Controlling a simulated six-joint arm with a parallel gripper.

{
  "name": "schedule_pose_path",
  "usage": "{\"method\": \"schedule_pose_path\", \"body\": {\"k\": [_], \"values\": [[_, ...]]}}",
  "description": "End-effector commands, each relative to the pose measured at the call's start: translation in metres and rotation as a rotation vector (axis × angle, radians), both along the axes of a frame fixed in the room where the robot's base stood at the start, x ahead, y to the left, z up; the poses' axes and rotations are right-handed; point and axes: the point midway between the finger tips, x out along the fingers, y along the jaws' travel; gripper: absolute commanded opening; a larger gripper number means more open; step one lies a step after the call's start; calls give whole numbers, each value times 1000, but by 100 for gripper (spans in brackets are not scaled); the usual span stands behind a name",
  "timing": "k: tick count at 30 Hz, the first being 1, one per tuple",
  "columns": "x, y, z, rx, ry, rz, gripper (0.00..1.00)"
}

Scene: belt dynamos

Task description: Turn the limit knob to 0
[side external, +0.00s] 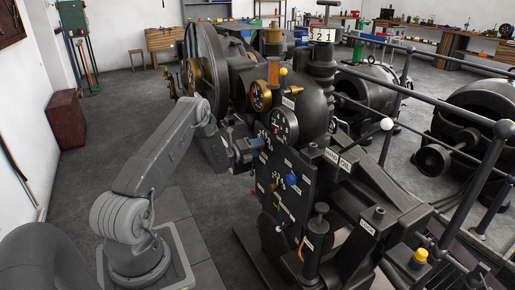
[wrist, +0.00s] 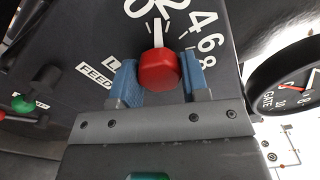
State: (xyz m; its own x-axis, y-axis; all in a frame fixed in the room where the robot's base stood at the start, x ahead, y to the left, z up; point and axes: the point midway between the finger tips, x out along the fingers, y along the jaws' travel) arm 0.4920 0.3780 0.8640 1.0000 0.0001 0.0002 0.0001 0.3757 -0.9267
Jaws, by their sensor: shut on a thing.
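A red knob (wrist: 158,70) with a white pointer sits on the dark panel in the wrist view. White digits run around it. Its pointer points up, between a digit like 0 at the upper left and the 2. The 4, 6 and 8 follow down the right side. A label beside it starts with L; the rest is hidden by a finger. My gripper (wrist: 158,82) has its blue fingers on both sides of the knob, shut on it. In the side external view my gripper (side external: 258,144) is at the panel (side external: 283,208) and hides the knob.
A gauge marked GATE (wrist: 290,85) is close to the right of the knob. A green knob (wrist: 23,103) and a FEED label (wrist: 96,73) lie left. In the side view, a blue knob (side external: 291,179) and a round gauge (side external: 284,126) are near my gripper.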

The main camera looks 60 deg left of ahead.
Motion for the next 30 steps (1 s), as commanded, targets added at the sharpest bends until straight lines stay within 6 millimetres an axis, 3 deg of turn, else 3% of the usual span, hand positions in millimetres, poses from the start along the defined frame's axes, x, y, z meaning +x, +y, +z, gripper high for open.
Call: {"method": "schedule_pose_path", "body": {"k": [12, 30], "values": [[0, 0, 1, -234, 0, 1, 18], [0, 0, 1, -284, 0, 1, 18]]}}
